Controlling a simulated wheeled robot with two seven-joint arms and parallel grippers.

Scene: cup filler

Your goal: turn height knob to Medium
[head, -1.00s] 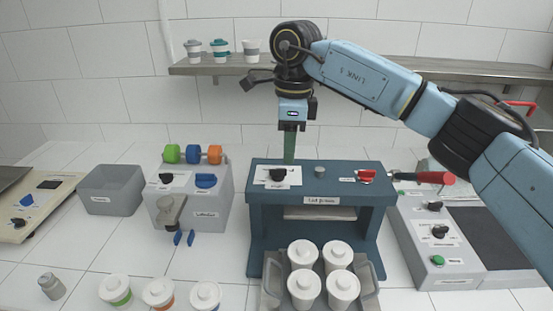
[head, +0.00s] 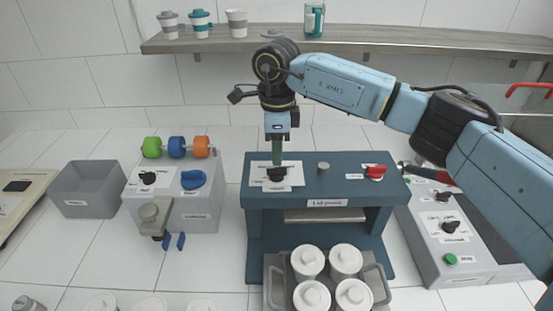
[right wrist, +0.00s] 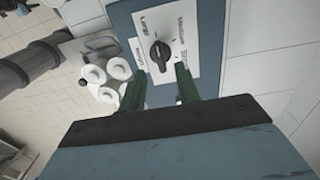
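The height knob (head: 277,174) is a small black knob on a white label plate on top of the blue lid press (head: 327,213), at its left end. In the right wrist view the knob (right wrist: 160,54) is fully visible, with the words Large, Medium and Small printed around it. I cannot tell for sure which word it points to. My right gripper (head: 278,158) points down over the knob in the head view. In the right wrist view its green fingers (right wrist: 159,84) are apart with nothing between them, just short of the knob. My left gripper is not in view.
A red knob (head: 375,172) and a grey button (head: 323,167) are also on the press top. White lidded cups (head: 307,261) stand in a tray at the front. A grey machine (head: 202,210) is left and a control box (head: 425,264) right. A shelf (head: 400,40) runs behind.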

